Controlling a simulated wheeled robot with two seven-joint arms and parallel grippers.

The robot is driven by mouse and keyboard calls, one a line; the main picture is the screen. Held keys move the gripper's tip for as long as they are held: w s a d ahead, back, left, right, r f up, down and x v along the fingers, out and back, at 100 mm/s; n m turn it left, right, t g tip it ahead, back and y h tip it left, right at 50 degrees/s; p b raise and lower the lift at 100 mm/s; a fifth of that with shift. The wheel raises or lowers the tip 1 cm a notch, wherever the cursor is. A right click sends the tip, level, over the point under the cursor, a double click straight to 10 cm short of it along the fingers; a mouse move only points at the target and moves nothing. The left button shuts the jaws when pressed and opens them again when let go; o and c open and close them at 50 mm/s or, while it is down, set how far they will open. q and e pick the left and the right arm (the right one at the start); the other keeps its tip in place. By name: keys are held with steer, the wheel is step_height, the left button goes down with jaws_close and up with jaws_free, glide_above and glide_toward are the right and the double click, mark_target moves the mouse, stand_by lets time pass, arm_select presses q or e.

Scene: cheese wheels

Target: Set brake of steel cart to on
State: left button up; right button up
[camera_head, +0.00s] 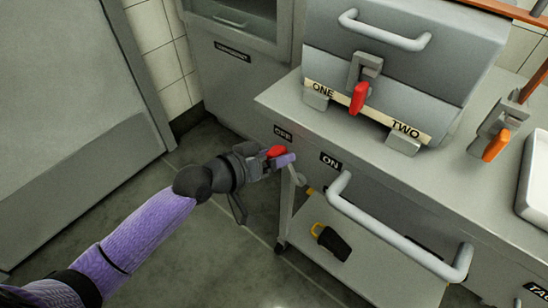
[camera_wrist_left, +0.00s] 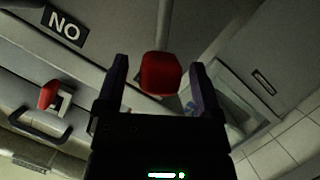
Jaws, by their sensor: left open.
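The steel cart (camera_head: 385,165) stands at the right in the head view, with an ON label (camera_head: 330,162) on its front edge and a second label (camera_head: 283,133), hard to read, further left. A red knob (camera_head: 276,151) shows at the cart's near left corner, left of ON. My left gripper (camera_head: 284,160) is at this knob with its jaws open. In the left wrist view the red knob (camera_wrist_left: 160,73) lies between the two apart fingers, around their tip level; contact cannot be told. The ON label (camera_wrist_left: 65,29) appears upside down there. My right gripper is not in view.
On the cart stands a steel box (camera_head: 410,65) with a red lever (camera_head: 358,98) between ONE and TWO. An orange-handled lever (camera_head: 496,145) is further right. A front rail (camera_head: 395,235) juts out. A lower shelf holds a black and yellow object (camera_head: 331,241). Floor at left is clear.

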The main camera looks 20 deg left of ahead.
arm_select(q)
steer(key=shift+c, duration=0.3)
steer(key=shift+c, duration=1.1)
jaws_close()
